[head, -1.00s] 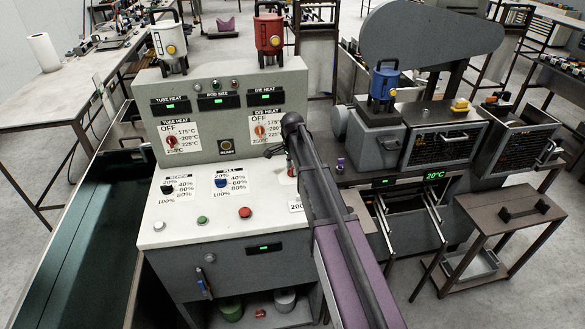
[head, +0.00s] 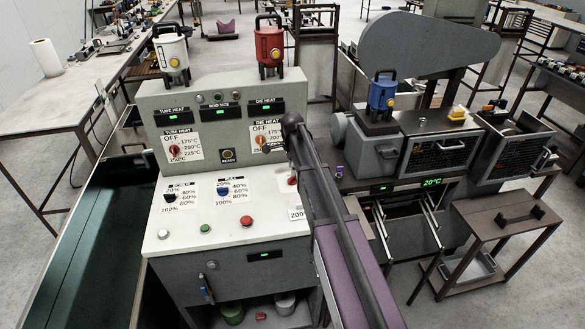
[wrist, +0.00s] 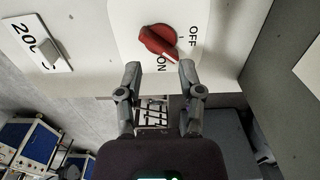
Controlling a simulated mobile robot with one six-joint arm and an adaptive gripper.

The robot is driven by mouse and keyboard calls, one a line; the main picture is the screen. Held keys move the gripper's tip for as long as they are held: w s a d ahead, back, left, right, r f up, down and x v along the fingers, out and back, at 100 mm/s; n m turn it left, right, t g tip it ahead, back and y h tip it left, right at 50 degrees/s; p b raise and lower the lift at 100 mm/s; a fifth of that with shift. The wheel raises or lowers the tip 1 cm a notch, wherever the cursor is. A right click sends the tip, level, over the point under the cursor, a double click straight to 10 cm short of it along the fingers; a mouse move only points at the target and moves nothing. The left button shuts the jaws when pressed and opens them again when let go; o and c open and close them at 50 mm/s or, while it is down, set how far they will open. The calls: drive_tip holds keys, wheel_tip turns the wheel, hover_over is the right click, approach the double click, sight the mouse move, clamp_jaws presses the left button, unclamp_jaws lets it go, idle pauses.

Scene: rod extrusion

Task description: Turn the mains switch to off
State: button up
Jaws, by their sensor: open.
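The mains switch is a red rotary knob (wrist: 158,40) on a white plate with OFF and ON labels, in the wrist view at the top middle. I cannot tell for certain which label it points to. In the head view the red switch (head: 292,181) shows small on the console's right part, beside my arm. My gripper (wrist: 160,69) is open and empty. Its two fingertips sit just short of the knob in the picture, one to each side of the ON label. I see no grip on the knob.
A white card marked 200 (wrist: 35,46) is on the panel left of the switch. The console (head: 220,265) has several dials and coloured buttons. A machine with a grey belt cover (head: 430,42) stands to the right, with a small brown table (head: 478,217) beside it.

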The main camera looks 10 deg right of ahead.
drive_tip(key=shift+r+p, duration=4.55)
drive_tip(key=shift+r, duration=0.35)
drive_tip(key=s+f+n+b, duration=0.3)
drive_tip(key=s, duration=0.2)
drive_tip(key=s+f+n+b, duration=0.3)
drive_tip(key=s, duration=0.1)
drive_tip(key=s+f+n+b, duration=0.2)
drive_tip(key=s+f+b, duration=0.1)
drive_tip(key=s, duration=0.2)
drive_tip(key=shift+s+f+n, duration=0.15)
drive_tip(key=shift+s+n, duration=0.2)
drive_tip(key=shift+n, duration=0.05)
drive_tip(key=s+f+n+b, duration=0.4)
drive_tip(key=s, duration=0.3)
drive_tip(key=s+f+n+b, duration=0.4)
drive_tip(key=s+n+b, duration=0.1)
drive_tip(key=s, duration=0.3)
drive_tip(key=shift+s+a+f, duration=0.15)
drive_tip(key=shift+a+f, duration=0.05)
drive_tip(key=shift+f, duration=0.1)
